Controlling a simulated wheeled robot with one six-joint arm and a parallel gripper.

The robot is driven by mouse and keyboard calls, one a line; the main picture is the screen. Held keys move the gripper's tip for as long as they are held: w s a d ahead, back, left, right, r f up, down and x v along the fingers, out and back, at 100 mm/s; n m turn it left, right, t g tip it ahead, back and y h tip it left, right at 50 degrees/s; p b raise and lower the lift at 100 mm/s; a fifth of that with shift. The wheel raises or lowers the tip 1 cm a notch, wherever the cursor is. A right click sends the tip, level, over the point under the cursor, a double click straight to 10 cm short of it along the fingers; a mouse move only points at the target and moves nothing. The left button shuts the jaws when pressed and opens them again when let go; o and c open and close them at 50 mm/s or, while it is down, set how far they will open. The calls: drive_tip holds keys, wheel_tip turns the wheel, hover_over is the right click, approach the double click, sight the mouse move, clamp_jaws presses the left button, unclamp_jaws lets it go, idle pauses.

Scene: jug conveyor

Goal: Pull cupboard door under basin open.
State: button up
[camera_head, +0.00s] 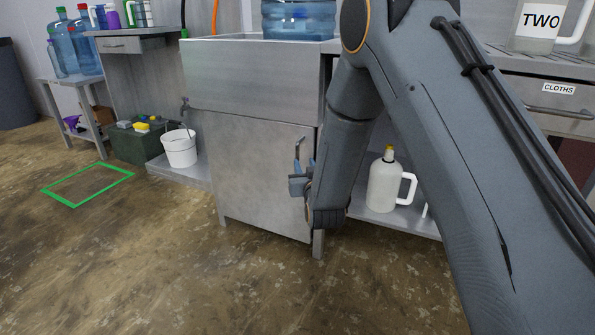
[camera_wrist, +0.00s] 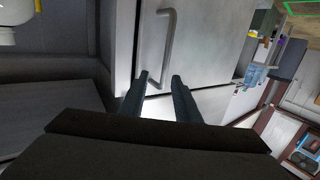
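The grey cupboard door (camera_head: 245,170) under the basin (camera_head: 250,75) looks shut in the head view. Its upright bar handle (camera_head: 299,146) is near the door's right edge. My gripper (camera_head: 298,184) is at the door's right side, at the handle's lower part. In the wrist view the handle (camera_wrist: 168,50) stands out from the door (camera_wrist: 210,45). My gripper (camera_wrist: 160,82) is open there, its two fingers apart, with the handle's lower end appearing between the fingertips. I cannot tell whether either finger touches the handle. My arm hides part of the cupboard's right side.
A white jug (camera_head: 383,184) stands on the low shelf to the right. A white bucket (camera_head: 180,148) and a dark green crate (camera_head: 136,146) are to the left. A large blue bottle (camera_head: 298,18) is on the basin. The floor in front of the door is clear.

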sight(298, 157)
drive_tip(key=shift+t+y, duration=0.3)
drive_tip(key=b+x, duration=0.1)
drive_tip(key=x, duration=0.2)
drive_tip(key=b+x, duration=0.1)
drive_tip(key=x, duration=0.1)
drive_tip(key=a+f+b+x, duration=0.1)
drive_tip(key=x, duration=0.2)
drive_tip(key=shift+w+f+b, duration=0.15)
drive_tip(key=shift+w+b, duration=0.05)
drive_tip(key=shift+b, duration=0.1)
drive_tip(key=shift+c, duration=0.4)
clamp_jaws()
